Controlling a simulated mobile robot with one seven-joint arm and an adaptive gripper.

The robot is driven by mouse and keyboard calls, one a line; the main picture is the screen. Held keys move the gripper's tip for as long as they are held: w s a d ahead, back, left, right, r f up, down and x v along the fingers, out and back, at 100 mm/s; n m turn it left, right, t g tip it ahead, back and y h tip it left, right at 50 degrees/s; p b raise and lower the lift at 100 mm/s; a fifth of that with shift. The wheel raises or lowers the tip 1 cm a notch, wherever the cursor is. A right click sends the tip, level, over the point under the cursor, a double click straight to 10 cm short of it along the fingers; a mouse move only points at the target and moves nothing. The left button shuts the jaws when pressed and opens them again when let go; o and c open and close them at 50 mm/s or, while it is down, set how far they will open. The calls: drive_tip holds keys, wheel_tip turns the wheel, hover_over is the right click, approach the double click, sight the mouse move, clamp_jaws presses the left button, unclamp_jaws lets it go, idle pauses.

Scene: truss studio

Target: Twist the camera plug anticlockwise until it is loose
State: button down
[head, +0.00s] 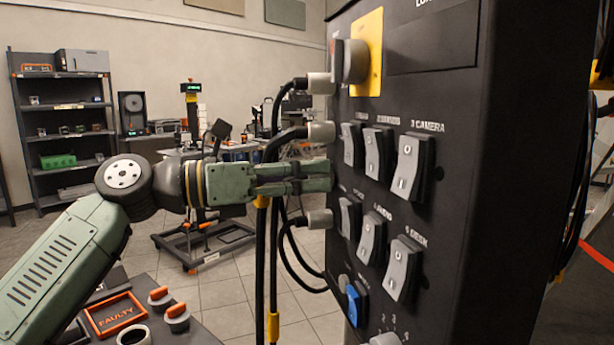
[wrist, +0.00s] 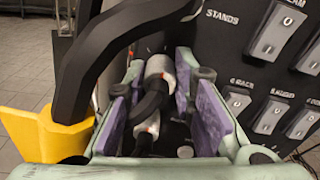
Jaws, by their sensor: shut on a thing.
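My gripper (head: 331,176) is at the left edge of the black panel (head: 425,115), its fingers level and reaching right. In the wrist view, its purple-padded fingers (wrist: 160,75) stand on either side of a pale grey plug (wrist: 160,66) with a black cable. I take this to be the camera plug; I see no label on it. In the head view the fingers hide it. Whether it is seated or loose cannot be told. "3 CAMERA" is printed above a grey rocker switch (head: 408,166) on the panel.
Other grey plugs sit above (head: 321,132) and below (head: 319,218) my gripper, their black cables hanging close to it. A yellow cable part (wrist: 45,135) is near the fingers in the wrist view. An orange tray marked FAULTY (head: 90,318) and orange-topped pieces (head: 177,314) lie lower left.

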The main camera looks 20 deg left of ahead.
drive_tip(key=shift+n, duration=0.4)
drive_tip(key=n, duration=0.3)
drive_tip(key=shift+n, duration=0.4)
drive_tip(key=shift+a+n, duration=0.1)
drive_tip(key=shift+n, duration=2)
drive_tip(key=shift+w, duration=0.1)
drive_tip(key=c, duration=1.3)
unclamp_jaws()
drive_tip(key=shift+c, duration=0.2)
drive_tip(key=shift+a, duration=0.1)
drive_tip(key=v, duration=1.2)
drive_tip(key=shift+r, duration=0.1)
